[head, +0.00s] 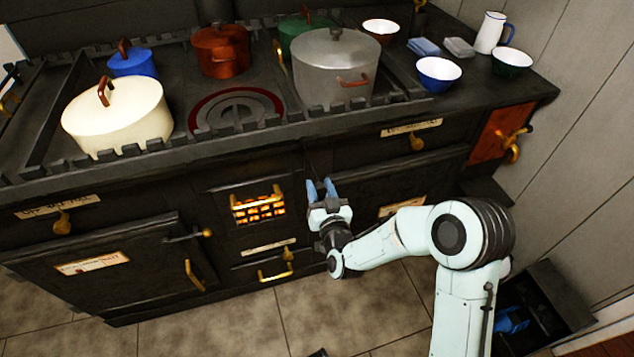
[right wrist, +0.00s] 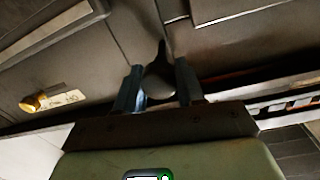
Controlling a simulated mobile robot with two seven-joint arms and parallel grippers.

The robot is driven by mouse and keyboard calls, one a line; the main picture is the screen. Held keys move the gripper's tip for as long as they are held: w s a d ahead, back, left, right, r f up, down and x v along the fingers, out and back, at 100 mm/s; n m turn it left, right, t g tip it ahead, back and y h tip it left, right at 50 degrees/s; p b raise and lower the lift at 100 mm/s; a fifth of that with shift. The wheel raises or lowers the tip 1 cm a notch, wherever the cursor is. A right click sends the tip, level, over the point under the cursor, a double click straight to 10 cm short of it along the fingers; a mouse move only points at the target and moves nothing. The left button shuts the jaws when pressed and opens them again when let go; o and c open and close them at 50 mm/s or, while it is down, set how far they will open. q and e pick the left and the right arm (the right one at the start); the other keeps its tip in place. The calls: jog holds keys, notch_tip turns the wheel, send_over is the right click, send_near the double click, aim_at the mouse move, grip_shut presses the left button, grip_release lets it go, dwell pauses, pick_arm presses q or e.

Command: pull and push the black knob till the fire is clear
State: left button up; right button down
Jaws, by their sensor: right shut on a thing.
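The black knob (right wrist: 159,76) shows in the right wrist view between the two blue fingers of my right gripper (right wrist: 158,88). The gripper is shut on it. In the head view my right gripper (head: 320,188) is at the stove front, just right of the fire grate (head: 258,205). There the knob is hidden by the fingers. Orange fire glows behind the bars of the grate. My left gripper is not in view.
Pots stand on the stove top, among them a cream pot (head: 118,118) and a grey pot (head: 336,72). Brass handles (head: 275,272) stick out from the stove front. A dark open box (head: 530,318) stands on the floor at right. The tiled floor before the stove is clear.

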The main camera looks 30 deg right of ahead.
jog(key=shift+s+a, duration=0.15)
jog(key=shift+s, duration=0.4)
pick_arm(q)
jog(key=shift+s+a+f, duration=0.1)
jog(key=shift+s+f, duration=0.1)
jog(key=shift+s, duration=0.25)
pick_arm(e)
jog(key=shift+w, duration=0.1)
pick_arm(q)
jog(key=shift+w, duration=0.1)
pick_arm(e)
jog(key=c, duration=0.7)
grip_release()
jog(key=shift+s+a, duration=0.1)
jog(key=shift+s, duration=0.35)
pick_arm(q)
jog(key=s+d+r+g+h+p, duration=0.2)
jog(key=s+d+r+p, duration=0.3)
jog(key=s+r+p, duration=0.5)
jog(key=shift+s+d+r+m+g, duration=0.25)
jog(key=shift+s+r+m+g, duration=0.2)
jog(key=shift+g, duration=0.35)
pick_arm(e)
jog(key=v, duration=1.2)
jog(key=shift+s, duration=0.2)
